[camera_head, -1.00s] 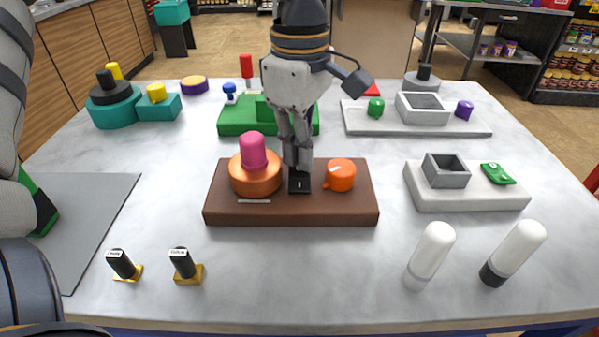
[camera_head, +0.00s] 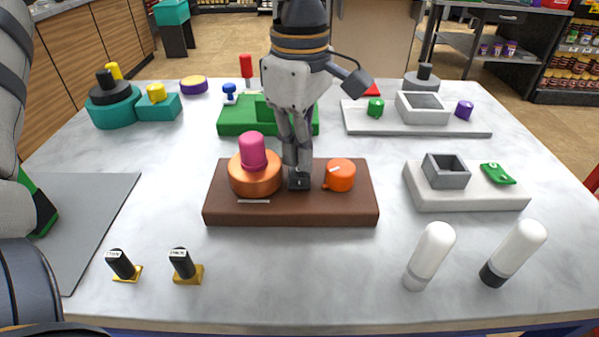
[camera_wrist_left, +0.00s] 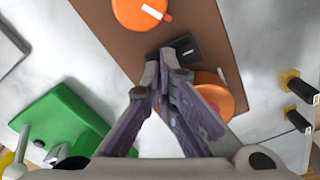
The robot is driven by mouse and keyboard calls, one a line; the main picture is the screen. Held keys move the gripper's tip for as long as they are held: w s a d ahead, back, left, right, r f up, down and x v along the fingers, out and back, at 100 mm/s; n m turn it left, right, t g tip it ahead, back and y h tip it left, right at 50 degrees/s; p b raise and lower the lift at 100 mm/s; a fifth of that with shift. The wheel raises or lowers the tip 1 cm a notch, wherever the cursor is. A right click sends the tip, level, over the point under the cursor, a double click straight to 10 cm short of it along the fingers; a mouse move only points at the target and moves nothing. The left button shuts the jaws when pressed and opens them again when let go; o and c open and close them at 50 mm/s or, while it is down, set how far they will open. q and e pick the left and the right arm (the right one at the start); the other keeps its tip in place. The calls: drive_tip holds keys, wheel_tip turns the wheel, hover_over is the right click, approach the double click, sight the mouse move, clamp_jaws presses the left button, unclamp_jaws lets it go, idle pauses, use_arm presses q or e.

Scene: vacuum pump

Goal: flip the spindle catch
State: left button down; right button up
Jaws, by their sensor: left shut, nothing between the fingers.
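A brown base (camera_head: 290,212) in the middle of the table carries a copper-orange drum with a pink knob (camera_head: 253,152), a small black catch-like piece (camera_head: 299,184) and an orange round cap (camera_head: 341,175). I take the black piece with its white mark as the spindle catch; no readable label confirms this. My left gripper (camera_head: 297,168) points down at it, fingers shut and empty. In the left wrist view the closed fingertips (camera_wrist_left: 160,62) are beside the black piece (camera_wrist_left: 184,48), partly covering it; I cannot tell whether they touch. My right gripper is not in view.
A green block (camera_head: 235,125) stands behind the brown base. A pale board with an open grey box (camera_head: 446,172) is to the right.

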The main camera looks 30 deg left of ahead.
use_arm(q)
drive_tip(key=shift+r, duration=2.95)
drive_tip(key=shift+f, duration=0.1)
